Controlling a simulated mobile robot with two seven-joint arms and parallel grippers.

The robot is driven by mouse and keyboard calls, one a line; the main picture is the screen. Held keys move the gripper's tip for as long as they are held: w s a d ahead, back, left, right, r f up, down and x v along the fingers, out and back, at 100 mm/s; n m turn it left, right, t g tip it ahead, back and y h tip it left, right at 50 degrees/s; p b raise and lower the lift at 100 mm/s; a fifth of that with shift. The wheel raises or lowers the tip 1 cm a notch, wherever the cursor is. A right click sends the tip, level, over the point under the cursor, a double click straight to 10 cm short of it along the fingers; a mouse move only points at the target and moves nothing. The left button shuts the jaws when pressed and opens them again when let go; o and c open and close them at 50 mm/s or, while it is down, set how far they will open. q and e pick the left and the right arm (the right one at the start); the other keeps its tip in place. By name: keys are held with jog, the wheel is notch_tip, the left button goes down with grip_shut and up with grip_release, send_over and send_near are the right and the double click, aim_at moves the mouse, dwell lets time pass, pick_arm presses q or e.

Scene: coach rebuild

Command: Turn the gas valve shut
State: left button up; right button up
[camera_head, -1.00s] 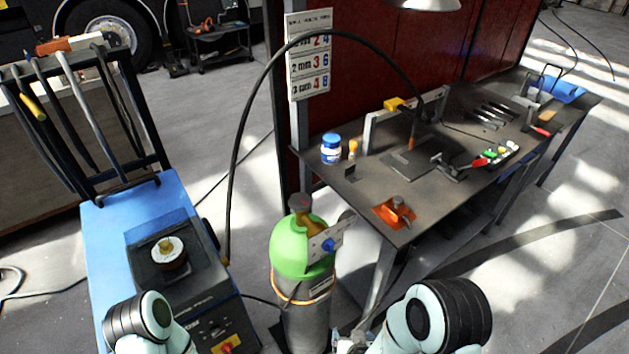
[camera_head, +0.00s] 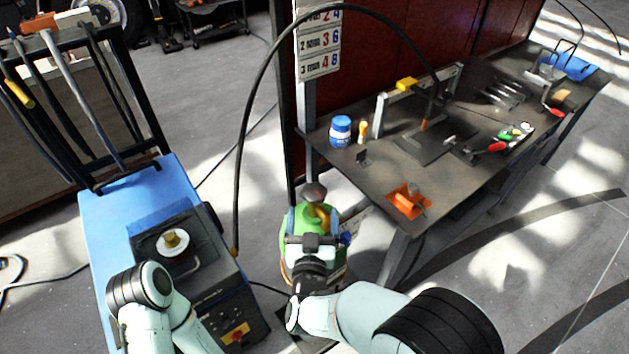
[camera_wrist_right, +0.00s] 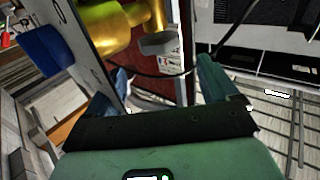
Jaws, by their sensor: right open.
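The green gas cylinder (camera_head: 333,225) stands between the blue machine and the bench, mostly hidden behind my right arm. Its brass valve (camera_head: 321,212) has a round grey-brown knob (camera_head: 314,191) on top. My right gripper (camera_head: 311,214) is open and empty, with its fingers pointing toward the valve just below the knob in the picture. In the right wrist view the brass valve body (camera_wrist_right: 115,25) is large at the top left, beyond the open fingers (camera_wrist_right: 163,70). Whether the fingers touch it, I cannot tell. My left arm shows at the lower left; its gripper is out of view.
The blue machine (camera_head: 120,210) stands at the left. A black hose (camera_head: 241,150) arches over to the bench. A blue knob (camera_wrist_right: 45,55) shows near the valve in the wrist view.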

aim_at(315, 184)
jog(key=w+p, duration=0.1)
jog(key=w, duration=0.4)
jog(key=w+p, duration=0.1)
jog(key=w, duration=0.4)
jog(key=shift+w+d, duration=0.2)
jog(key=shift+w, duration=0.1)
pick_arm(q)
jog(key=w+r, duration=0.2)
jog(key=r, duration=0.1)
jog(key=shift+w, duration=0.1)
pick_arm(e)
jog(key=shift+s, duration=0.1)
jog(key=c, duration=1)
